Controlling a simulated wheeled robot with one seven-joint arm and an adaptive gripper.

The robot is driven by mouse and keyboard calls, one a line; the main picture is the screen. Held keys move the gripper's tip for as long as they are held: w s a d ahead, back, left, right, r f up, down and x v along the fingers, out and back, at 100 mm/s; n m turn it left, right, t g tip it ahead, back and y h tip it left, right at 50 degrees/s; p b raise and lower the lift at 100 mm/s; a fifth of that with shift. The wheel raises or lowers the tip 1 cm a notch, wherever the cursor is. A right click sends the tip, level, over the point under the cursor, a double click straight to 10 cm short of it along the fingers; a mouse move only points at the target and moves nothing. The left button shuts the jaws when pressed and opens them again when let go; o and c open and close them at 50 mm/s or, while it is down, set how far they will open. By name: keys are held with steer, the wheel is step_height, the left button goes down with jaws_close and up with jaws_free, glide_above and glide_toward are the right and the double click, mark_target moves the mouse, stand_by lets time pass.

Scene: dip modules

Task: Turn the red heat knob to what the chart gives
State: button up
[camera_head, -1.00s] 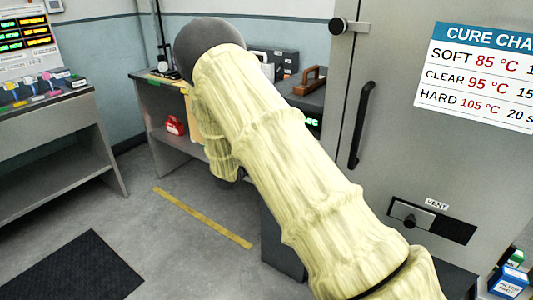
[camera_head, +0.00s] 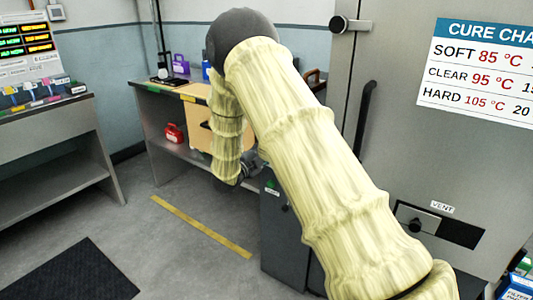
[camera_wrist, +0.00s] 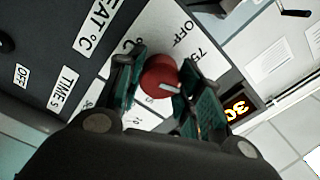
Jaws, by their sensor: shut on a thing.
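The red heat knob (camera_wrist: 160,74) shows in the wrist view between the two teal-padded fingers of my gripper (camera_wrist: 161,98), which is shut on it. A white pointer mark shows on the knob's lower edge. Around it is a white dial plate (camera_wrist: 152,32) with "OFF" and "75" legible; other numbers are partly covered by the fingers. A "HEAT °C" label (camera_wrist: 98,25) lies beside the dial. In the head view the cure chart (camera_head: 480,75) reads SOFT 85 °C, CLEAR 95 °C, HARD 105 °C. The knob is hidden there behind my arm.
A "TIME s" label (camera_wrist: 62,92) and a small lit display (camera_wrist: 237,107) lie near the dial. A tall grey cabinet with a vent slider (camera_head: 416,225) stands at right.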

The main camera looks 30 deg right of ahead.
steer(key=o, duration=1)
steer(key=shift+o, duration=0.2)
steer(key=v, duration=1.2)
steer(key=shift+w, duration=0.1)
